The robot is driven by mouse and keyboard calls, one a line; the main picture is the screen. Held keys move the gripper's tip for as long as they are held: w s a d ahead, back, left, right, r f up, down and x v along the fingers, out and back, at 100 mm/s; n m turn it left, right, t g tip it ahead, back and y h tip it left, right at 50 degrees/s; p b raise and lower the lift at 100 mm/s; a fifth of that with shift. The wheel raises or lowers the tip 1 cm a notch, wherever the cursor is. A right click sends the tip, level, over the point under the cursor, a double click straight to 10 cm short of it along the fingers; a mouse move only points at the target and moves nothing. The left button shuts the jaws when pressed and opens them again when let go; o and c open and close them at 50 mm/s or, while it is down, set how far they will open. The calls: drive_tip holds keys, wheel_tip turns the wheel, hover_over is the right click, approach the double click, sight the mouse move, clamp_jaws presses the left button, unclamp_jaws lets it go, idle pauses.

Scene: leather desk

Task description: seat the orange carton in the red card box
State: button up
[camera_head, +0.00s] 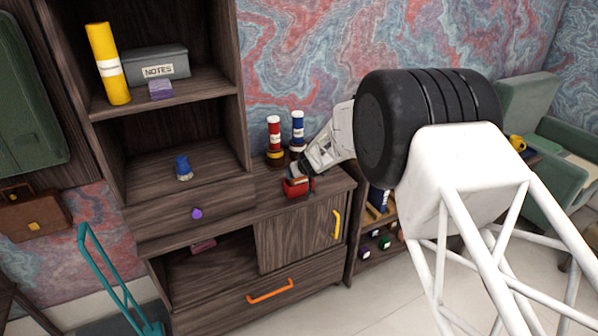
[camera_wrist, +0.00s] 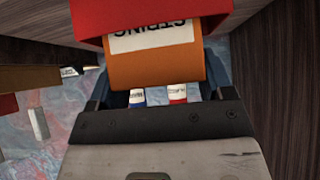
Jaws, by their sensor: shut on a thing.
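The orange carton (camera_wrist: 150,68) is between the fingers of my gripper (camera_wrist: 155,80) in the wrist view, with a white label that reads upside down. My gripper is shut on it. The red card box (camera_wrist: 140,18) fills the top of that view, and its edge covers one end of the carton. How deep the carton sits in the box cannot be told. In the head view the red card box (camera_head: 297,187) stands on the cabinet top near its right end, with my gripper (camera_head: 303,167) tilted down just above it. The carton is not clear there.
A yellow cylinder (camera_head: 108,65), a NOTES box (camera_head: 155,68) and a blue object (camera_head: 183,168) are on the left shelves.

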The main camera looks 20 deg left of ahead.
drive_tip(key=shift+f, duration=0.25)
drive_tip(key=o, duration=1)
drive_tip(key=shift+r, duration=0.1)
drive_tip(key=shift+v, duration=3.75)
drive_tip(key=shift+s+d, duration=0.1)
drive_tip(key=shift+r, duration=0.1)
